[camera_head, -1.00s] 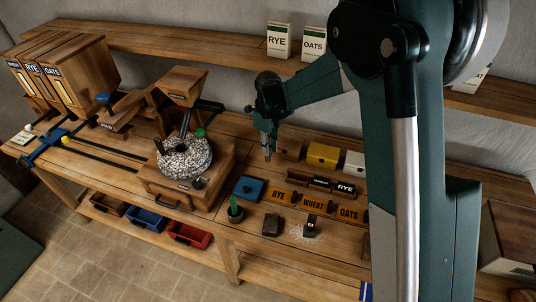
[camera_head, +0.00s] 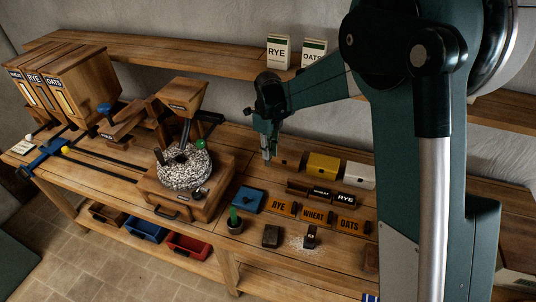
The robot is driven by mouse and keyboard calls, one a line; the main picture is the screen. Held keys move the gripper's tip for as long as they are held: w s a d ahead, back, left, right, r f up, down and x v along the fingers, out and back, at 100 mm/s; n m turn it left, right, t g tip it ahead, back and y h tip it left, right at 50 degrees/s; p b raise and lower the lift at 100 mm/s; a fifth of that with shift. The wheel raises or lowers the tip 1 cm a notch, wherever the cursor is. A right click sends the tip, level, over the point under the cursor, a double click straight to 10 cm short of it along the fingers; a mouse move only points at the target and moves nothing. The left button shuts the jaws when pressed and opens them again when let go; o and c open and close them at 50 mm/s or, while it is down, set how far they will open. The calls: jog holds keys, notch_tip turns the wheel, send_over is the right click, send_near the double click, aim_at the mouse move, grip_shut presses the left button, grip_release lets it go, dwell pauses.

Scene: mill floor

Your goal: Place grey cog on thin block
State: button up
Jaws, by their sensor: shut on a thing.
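My gripper (camera_head: 267,156) points down over the back of the bench, left of the yellow box (camera_head: 323,167). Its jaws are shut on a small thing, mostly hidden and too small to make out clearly. I cannot pick out a grey cog anywhere else in view. No block is clearly the thin block. A small dark block (camera_head: 271,237) lies near the bench's front edge, and another dark piece (camera_head: 310,236) stands right of it amid pale specks.
A millstone (camera_head: 184,168) on a wooden base stands left of my gripper. A blue piece (camera_head: 248,200), a green-topped pot (camera_head: 235,222) and orange RYE, WHEAT and OATS plates (camera_head: 316,216) occupy the bench. A white box (camera_head: 360,175) stands at the back.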

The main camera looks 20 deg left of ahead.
jog(key=s+d+r+n+p, duration=0.1)
jog(key=s+d, duration=0.4)
jog(key=s, duration=0.8)
jog(key=s+d+r+n+p, duration=0.1)
jog(key=s+d, duration=0.4)
jog(key=s, duration=0.8)
jog(key=shift+r+p, duration=0.7)
jog(key=shift+r, duration=0.05)
jog(key=shift+f, duration=2.95)
jog(key=shift+f, duration=2.05)
jog(key=shift+f, duration=0.2)
